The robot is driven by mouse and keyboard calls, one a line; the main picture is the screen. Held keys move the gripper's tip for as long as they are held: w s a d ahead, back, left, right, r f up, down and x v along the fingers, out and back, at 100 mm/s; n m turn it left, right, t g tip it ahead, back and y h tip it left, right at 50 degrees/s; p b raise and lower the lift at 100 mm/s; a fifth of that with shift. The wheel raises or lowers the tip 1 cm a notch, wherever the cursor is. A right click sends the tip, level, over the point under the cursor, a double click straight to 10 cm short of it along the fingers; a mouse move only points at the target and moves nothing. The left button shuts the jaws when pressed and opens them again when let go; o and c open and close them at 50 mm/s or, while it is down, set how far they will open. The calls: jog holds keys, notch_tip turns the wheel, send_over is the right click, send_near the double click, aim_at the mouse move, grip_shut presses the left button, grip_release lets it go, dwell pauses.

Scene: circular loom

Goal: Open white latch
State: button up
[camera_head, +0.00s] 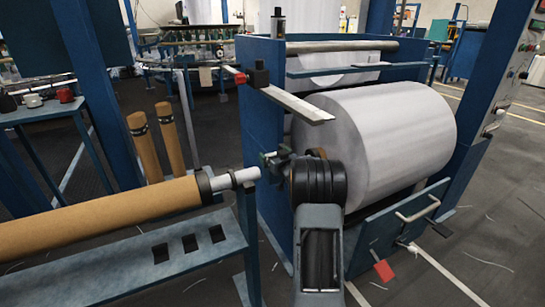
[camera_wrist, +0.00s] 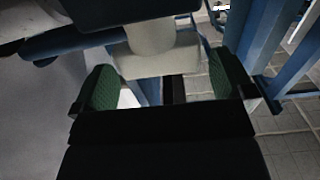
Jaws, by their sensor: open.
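In the wrist view my gripper (camera_wrist: 165,86) is open, with a green-padded finger on each side. A pale, whitish block (camera_wrist: 155,57), possibly the white latch, lies in front of the fingers, its lower edge near or between the tips; I cannot tell whether they touch it. A dark part covers its upper side. In the head view my gripper (camera_head: 270,158) is at the left side of the big white roll, by the blue loom frame, partly hidden by my arm. No latch shows clearly there. A long white flat bar (camera_head: 298,104) with a red and black end lies above the gripper.
The large white roll (camera_head: 385,135) is close to the right of my arm. A brown tube (camera_head: 100,217) on a blue stand points toward the gripper from the left. A blue panel with a handle (camera_head: 400,228) is low at right. Grey floor is open at far right.

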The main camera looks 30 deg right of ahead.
jog(key=shift+w, duration=0.7)
jog(key=c, duration=1.2)
jog(key=shift+c, duration=0.2)
